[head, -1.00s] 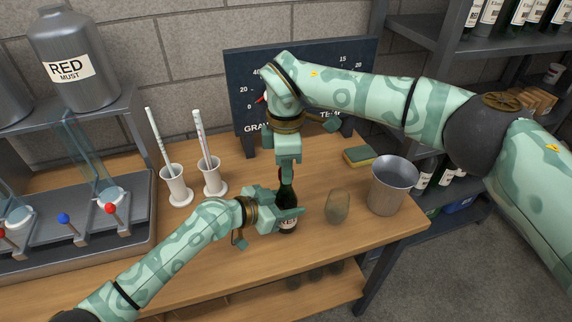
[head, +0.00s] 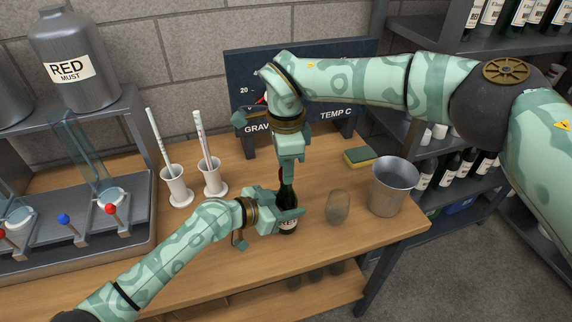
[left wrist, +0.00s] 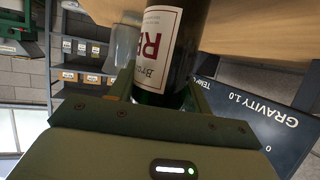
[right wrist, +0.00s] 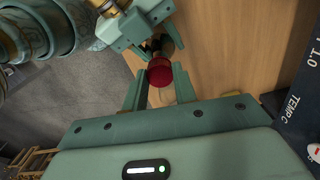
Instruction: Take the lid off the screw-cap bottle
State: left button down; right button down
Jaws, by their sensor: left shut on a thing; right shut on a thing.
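The screw-cap bottle (head: 288,225) is dark glass with a white label and stands upright near the front of the wooden bench. My left gripper (head: 284,208) is shut around its body, which also fills the left wrist view (left wrist: 180,50). The red lid (right wrist: 160,72) is at the bottle's top, between the fingers of my right gripper (right wrist: 160,92). My right gripper points down from above in the head view (head: 287,171) and is shut on the lid. Whether the lid is still seated on the neck is hard to see.
A clear glass (head: 338,207) and a metal bucket (head: 392,187) stand right of the bottle. A sponge (head: 359,157) lies behind them. Two white cylinders (head: 177,187) (head: 213,177) with tall sticks stand left. A dark gravity board (head: 240,62) stands behind my right gripper.

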jog(key=n, duration=1)
jog(key=shift+w+r, duration=0.1)
jog(key=shift+r, duration=0.15)
jog(key=shift+r, duration=0.9)
jog(key=shift+r, duration=2.05)
pick_arm(q)
jog(key=c, duration=0.6)
grip_release()
